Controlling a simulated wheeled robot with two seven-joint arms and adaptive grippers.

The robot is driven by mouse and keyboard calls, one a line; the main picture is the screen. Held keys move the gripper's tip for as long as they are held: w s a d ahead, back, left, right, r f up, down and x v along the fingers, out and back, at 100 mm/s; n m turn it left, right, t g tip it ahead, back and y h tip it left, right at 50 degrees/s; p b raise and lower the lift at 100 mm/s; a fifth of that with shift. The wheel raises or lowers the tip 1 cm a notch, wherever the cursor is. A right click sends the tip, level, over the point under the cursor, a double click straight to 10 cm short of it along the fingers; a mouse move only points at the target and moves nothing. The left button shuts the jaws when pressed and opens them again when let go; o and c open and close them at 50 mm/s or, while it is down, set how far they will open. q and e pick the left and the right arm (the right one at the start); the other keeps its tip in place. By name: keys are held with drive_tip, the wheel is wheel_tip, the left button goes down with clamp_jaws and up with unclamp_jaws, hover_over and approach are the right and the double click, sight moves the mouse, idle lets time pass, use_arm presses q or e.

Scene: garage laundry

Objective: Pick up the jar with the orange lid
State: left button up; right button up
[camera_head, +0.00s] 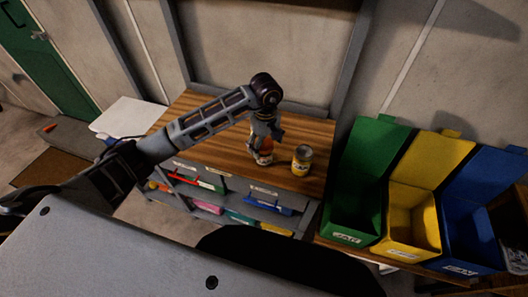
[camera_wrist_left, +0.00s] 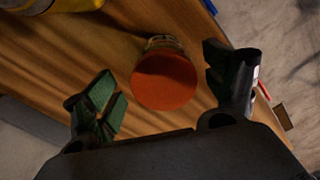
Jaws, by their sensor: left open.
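The jar with the orange lid (camera_head: 264,155) stands on the wooden bench top, partly hidden by my left gripper in the head view. In the left wrist view its round orange lid (camera_wrist_left: 164,80) faces the camera, between and a little ahead of the fingers. My left gripper (camera_head: 267,132) is above the jar, pointing down. Its two green-padded fingers (camera_wrist_left: 166,90) are open, one on each side of the lid, with gaps on both sides. My right gripper is not in view.
A yellow can (camera_head: 302,160) stands close to the right of the jar. The wooden bench (camera_head: 210,120) is otherwise mostly clear. Green (camera_head: 366,170), yellow (camera_head: 412,205) and blue (camera_head: 470,220) bins stand to the right. Shelves with several coloured items lie below the bench top.

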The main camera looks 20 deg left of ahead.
use_arm(q)
drive_tip(key=shift+f, duration=0.15)
drive_tip(key=shift+s+a+f+p, duration=0.15)
drive_tip(key=shift+f+p, duration=0.55)
drive_tip(key=shift+f, duration=1.75)
drive_tip(key=c, duration=1.2)
drive_tip(key=shift+r, duration=0.1)
